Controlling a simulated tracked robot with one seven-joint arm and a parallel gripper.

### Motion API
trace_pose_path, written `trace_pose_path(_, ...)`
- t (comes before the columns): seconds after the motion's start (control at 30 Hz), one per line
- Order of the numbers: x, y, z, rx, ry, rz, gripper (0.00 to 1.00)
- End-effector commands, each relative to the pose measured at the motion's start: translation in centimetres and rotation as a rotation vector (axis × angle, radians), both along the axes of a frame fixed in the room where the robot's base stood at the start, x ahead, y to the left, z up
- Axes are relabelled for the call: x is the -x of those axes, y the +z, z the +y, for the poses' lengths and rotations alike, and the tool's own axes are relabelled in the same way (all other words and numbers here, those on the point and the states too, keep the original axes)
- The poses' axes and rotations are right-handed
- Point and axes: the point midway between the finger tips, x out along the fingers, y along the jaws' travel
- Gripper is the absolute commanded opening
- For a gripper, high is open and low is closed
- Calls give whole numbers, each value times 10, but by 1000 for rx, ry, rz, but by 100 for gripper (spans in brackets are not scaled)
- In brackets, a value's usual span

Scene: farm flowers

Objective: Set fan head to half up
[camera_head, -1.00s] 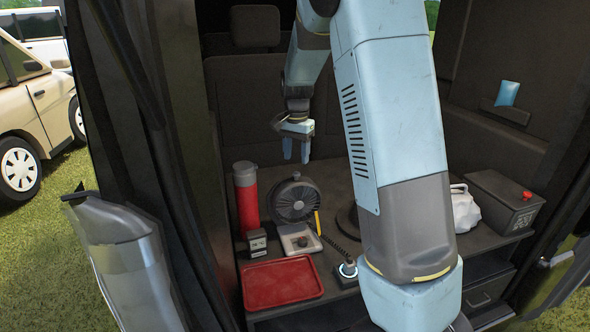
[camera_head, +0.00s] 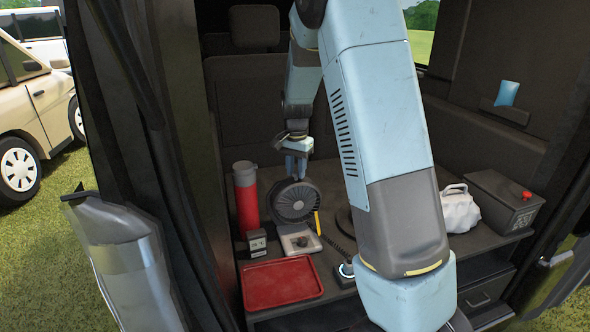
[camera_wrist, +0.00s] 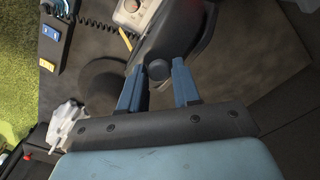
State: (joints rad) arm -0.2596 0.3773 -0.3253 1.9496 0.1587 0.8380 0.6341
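The fan (camera_head: 295,204) is a small dark round fan standing upright on the worktop, its grille facing the front. In the wrist view, a dark body that appears to be the fan (camera_wrist: 188,35) lies just beyond my fingertips. My gripper (camera_head: 297,170) points down right above and behind the top of the fan head. In the wrist view my gripper (camera_wrist: 158,72) is open, with a small dark round knob showing between its two blue fingertips. I cannot tell whether the fingers touch it. The fan's rear is hidden in the head view.
A red flask (camera_head: 246,200) stands close left of the fan. A white control box (camera_head: 299,240) with a knob, a small display block (camera_head: 257,242) and a red tray (camera_head: 283,284) lie in front. A white bag (camera_head: 459,210) and a black box (camera_head: 503,203) stand right.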

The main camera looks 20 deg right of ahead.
Motion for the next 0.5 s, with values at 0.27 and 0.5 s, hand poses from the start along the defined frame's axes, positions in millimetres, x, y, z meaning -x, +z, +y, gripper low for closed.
trace_pose_path(0.27, 0, 0, 0, 0, 0, 0, 4)
trace_pose_path(0.5, 0, 0, 1, 0, 1, 0, 0)
